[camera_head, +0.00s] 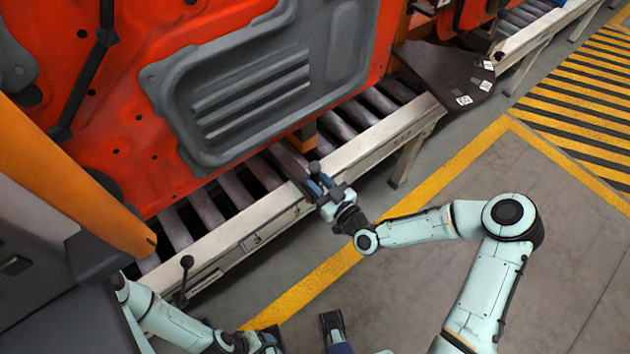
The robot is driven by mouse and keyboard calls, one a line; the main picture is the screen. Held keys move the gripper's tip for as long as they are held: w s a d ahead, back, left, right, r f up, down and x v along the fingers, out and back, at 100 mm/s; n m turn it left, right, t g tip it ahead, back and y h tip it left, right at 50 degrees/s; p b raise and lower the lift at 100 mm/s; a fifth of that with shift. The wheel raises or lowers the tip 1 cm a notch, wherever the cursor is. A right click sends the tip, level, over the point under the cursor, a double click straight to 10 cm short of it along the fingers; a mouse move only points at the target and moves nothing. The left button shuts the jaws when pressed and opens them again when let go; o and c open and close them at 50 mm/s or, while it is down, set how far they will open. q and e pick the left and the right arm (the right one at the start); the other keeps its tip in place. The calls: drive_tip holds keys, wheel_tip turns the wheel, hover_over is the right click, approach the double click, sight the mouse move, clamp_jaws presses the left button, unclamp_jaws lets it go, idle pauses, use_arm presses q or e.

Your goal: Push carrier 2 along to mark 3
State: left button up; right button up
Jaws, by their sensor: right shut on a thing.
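A large orange-red door panel (130,150) with a grey ribbed inset stands over the roller conveyor, filling the upper left. The carrier under it is mostly hidden, and I cannot read its number. My right gripper (317,178) is at the conveyor's near rail, below the panel's lower right edge. It is shut on a small dark part there, which its fingers mostly cover. My left arm comes in low at the left, and its gripper (268,341) is at the bottom edge, partly cut off. Small dark marks (252,242) show on the rail face, too small to read surely.
The conveyor's pale near rail (370,145) runs from lower left to upper right. A dark plate with white tags (455,75) juts past it ahead. An orange post (70,175) and a black-knobbed lever (186,270) stand at left. Yellow-lined floor (470,165) at right is open.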

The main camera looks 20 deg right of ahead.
drive_tip(key=shift+a+r, duration=0.1)
drive_tip(key=shift+o, duration=0.2)
drive_tip(key=shift+s+a+y, duration=0.15)
drive_tip(key=shift+s+a, duration=0.05)
drive_tip(key=shift+a, duration=0.35)
drive_tip(key=shift+s+a+y, duration=0.15)
drive_tip(key=shift+s+a, duration=0.05)
drive_tip(key=shift+a, duration=0.3)
drive_tip(key=shift+s+a, duration=0.25)
drive_tip(key=shift+a, duration=0.4)
drive_tip(key=shift+c, duration=0.2)
drive_tip(key=shift+a, duration=0.3)
drive_tip(key=shift+s+a+r, duration=0.1)
drive_tip(key=shift+s+a+b, duration=0.2)
drive_tip(key=shift+a+b, duration=0.1)
drive_tip(key=shift+b, duration=0.05)
